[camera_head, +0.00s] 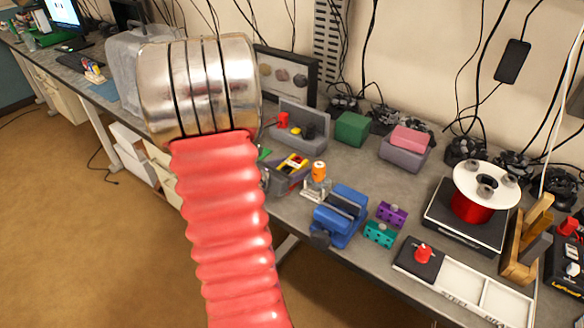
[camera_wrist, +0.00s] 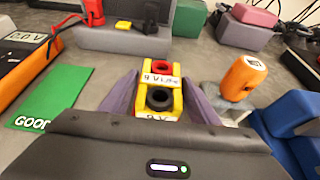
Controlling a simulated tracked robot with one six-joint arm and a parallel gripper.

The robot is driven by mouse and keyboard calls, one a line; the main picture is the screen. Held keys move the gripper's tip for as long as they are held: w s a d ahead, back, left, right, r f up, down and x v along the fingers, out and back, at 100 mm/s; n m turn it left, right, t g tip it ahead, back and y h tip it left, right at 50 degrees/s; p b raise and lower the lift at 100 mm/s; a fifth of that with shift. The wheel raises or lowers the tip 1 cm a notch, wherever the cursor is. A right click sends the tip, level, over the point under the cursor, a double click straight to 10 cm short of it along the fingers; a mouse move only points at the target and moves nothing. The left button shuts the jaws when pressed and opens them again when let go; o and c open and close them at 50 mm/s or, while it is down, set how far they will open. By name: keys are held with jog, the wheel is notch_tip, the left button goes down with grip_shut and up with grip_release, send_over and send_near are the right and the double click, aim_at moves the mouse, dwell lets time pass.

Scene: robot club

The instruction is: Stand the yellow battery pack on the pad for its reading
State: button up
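The yellow battery pack (camera_wrist: 160,85) has one red and one black round socket and a white 9 V label. It sits between the purple-grey fingers of my gripper (camera_wrist: 158,82), which lie close along both its sides and appear shut on it. In the head view the pack (camera_head: 292,162) shows beyond my red arm sleeve, with my gripper (camera_head: 290,170) around it. Its underside is hidden. A meter (camera_wrist: 22,48) at the left reads 0.0 V. A green card (camera_wrist: 50,98) marked GOOD lies beside it. I cannot make out which surface is the pad.
A grey holder (camera_head: 300,113) with red, yellow and black items stands behind. An orange cylinder (camera_wrist: 243,78) and a blue vise (camera_head: 341,212) are to the right. Green (camera_head: 352,128) and pink (camera_head: 409,138) blocks stand further back. Little bench is clear around the pack.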

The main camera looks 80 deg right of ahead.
jog(key=shift+o, duration=0.6)
jog(key=shift+r, duration=0.1)
jog(key=shift+w+a+r, duration=0.3)
jog(key=shift+a, duration=0.2)
jog(key=v, duration=1)
jog(key=shift+a+r, duration=0.15)
jog(key=shift+a, duration=0.15)
jog(key=shift+w, duration=0.1)
